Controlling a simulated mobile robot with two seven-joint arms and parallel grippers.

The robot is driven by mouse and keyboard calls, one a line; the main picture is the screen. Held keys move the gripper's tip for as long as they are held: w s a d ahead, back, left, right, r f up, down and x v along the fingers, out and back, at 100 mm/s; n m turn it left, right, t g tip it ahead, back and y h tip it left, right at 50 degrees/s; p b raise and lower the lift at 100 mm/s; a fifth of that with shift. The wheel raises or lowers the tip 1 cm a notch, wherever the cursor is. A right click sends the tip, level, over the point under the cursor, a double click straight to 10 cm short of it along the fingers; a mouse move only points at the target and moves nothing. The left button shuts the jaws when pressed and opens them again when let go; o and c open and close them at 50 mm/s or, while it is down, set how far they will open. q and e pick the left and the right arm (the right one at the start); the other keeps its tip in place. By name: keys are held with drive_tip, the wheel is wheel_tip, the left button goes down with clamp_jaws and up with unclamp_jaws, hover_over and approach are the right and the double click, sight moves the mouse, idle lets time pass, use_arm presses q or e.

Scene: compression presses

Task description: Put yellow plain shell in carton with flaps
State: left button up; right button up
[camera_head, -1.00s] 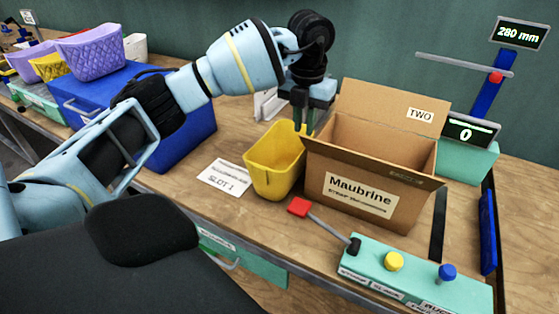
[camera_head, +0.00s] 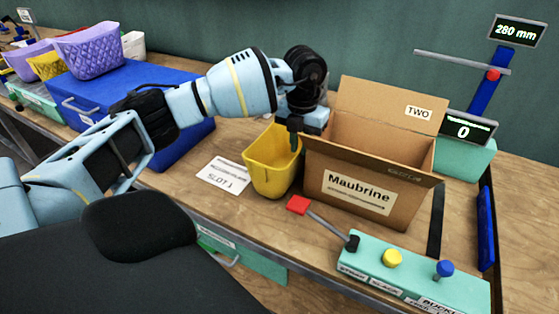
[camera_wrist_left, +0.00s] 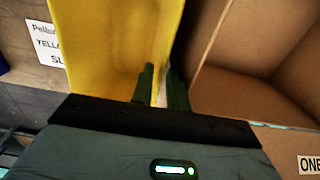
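The yellow plain shell (camera_head: 266,168) is an open, tapered bin standing on the table just left of the carton with flaps (camera_head: 410,155). The carton is brown, open at the top, and labelled Maubrine and TWO. My left gripper (camera_head: 295,142) points down at the shell's right rim, beside the carton. In the left wrist view the fingers (camera_wrist_left: 160,88) are a narrow gap apart, one on each side of the shell's yellow wall (camera_wrist_left: 115,40). Whether they press on it is unclear. The carton's inside (camera_wrist_left: 255,60) shows at right. My right gripper is not in view.
A teal control panel (camera_head: 415,275) with a red-ended lever (camera_head: 298,205) sits in front of the carton.

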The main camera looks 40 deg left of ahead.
use_arm(q)
clamp_jaws()
drive_tip(key=shift+r, duration=0.1)
